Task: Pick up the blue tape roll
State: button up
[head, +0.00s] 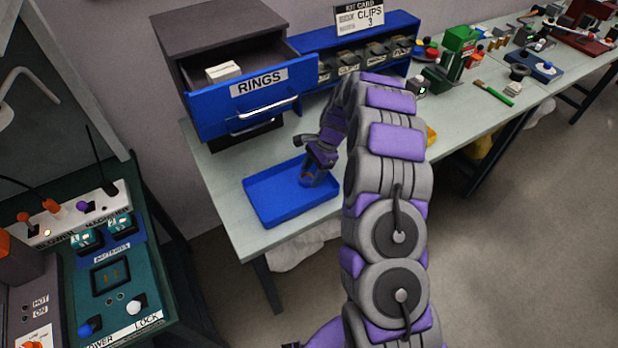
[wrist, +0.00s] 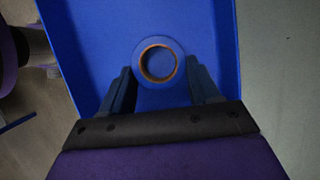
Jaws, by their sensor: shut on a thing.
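The blue tape roll (wrist: 160,41) lies flat over the floor of a blue tray, with its brown inner core facing the wrist camera. My gripper (wrist: 160,68) has one finger on each side of the roll and is shut on it. In the head view my gripper (head: 314,170) points down into the right part of the blue tray (head: 265,200). The roll is mostly hidden there by the gripper. I cannot tell whether the roll touches the tray floor.
The tray sits on a pale workbench (head: 225,165). An open blue drawer marked RINGS (head: 255,92) juts out behind it. A blue rack of clip bins (head: 355,62) stands to the right of the drawer. A control panel (head: 100,270) is at the left.

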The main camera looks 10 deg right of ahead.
jog(key=shift+a, duration=0.25)
